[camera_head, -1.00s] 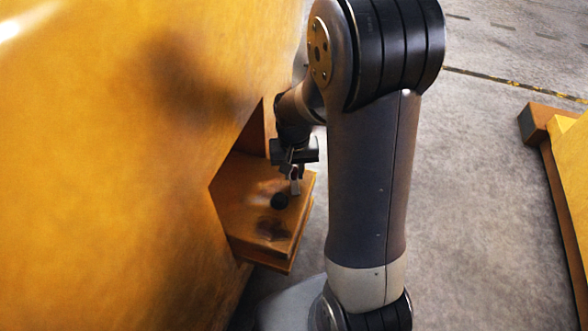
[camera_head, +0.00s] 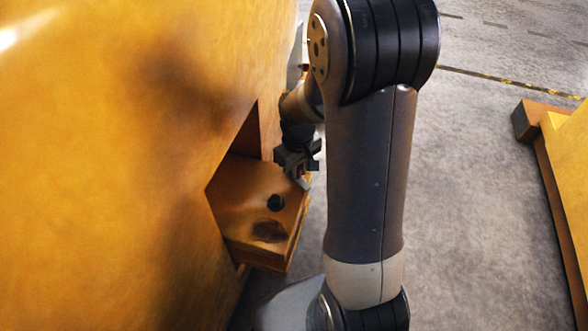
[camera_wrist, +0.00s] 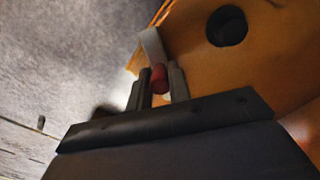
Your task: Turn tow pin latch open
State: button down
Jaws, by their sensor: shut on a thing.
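The tow pin latch shows in the wrist view as a grey bar with a red grip (camera_wrist: 158,78) at its end. My gripper (camera_wrist: 158,88) is shut on the red grip, one finger on each side. In the head view my gripper (camera_head: 299,180) is at the outer right edge of the orange tow bracket (camera_head: 245,182). A dark round pin (camera_head: 276,203) stands in the bracket; it also shows in the wrist view (camera_wrist: 227,26), apart from my fingers. In the head view the latch is mostly hidden by my gripper.
A large orange casting (camera_head: 110,150) fills the left side, and the bracket sticks out from it. Another orange casting (camera_head: 565,170) stands at the far right. The grey floor (camera_head: 470,190) between them is clear.

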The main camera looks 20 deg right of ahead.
jog(key=n, duration=0.1)
jog(key=d+n, duration=0.1)
jog(key=n, duration=0.1)
jog(key=shift+w+d+n, duration=0.1)
jog(key=shift+w+n, duration=0.2)
jog(key=shift+w+d+n, duration=0.2)
jog(key=shift+w+n, duration=0.05)
jog(key=shift+n, duration=0.6)
jog(key=shift+w+d+n, duration=0.2)
jog(key=shift+n, duration=0.65)
jog(key=c, duration=1.3)
grip_release()
notch_tip(320, 180, up, 11)
jog(key=p, duration=0.2)
jog(key=shift+f, duration=0.15)
